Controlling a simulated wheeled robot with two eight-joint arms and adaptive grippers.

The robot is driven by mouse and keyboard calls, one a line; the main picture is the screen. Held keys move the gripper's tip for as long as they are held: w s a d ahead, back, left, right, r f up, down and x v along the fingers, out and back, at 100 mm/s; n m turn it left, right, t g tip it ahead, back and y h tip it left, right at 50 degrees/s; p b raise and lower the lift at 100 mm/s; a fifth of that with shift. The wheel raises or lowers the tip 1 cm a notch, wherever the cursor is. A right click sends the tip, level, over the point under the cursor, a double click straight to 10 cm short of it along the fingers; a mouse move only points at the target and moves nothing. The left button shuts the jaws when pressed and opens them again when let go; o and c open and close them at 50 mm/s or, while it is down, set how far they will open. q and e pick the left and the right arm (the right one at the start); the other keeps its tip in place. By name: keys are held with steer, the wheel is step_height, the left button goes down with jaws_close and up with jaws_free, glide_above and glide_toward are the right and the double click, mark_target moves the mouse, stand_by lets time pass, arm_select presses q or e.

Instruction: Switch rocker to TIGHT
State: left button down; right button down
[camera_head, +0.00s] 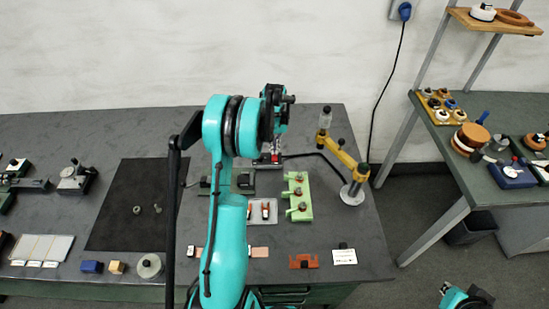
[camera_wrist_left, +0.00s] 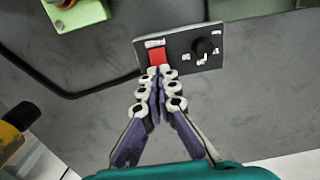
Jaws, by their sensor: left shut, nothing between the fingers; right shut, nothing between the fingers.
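The red rocker (camera_wrist_left: 158,57) sits on a small dark panel (camera_wrist_left: 180,50), under a white label, in the left wrist view. A black knob (camera_wrist_left: 205,46) with small white labels stands on the right part of the panel. My left gripper (camera_wrist_left: 163,72) is shut and empty, its fingertips right at the rocker's near edge and overlapping it; I cannot tell if they touch. The tips hide the rocker's lower part, and its tilt is unclear. In the head view my left arm partly hides the panel. My right gripper (camera_head: 467,297) is at the bottom right, away from the table.
A green block with several red-topped parts (camera_head: 299,197) stands right of my arm. A yellow jointed stand (camera_head: 342,157) is at the bench's right. A dark cable (camera_wrist_left: 60,88) runs left from the panel. A black mat (camera_head: 125,200) lies left.

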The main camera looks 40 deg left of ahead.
arm_select(q)
steer(key=shift+f+b, duration=0.75)
steer(key=shift+f, duration=0.25)
stand_by(0.3)
steer(key=shift+r+p, duration=2.15)
steer(key=shift+r, duration=1.4)
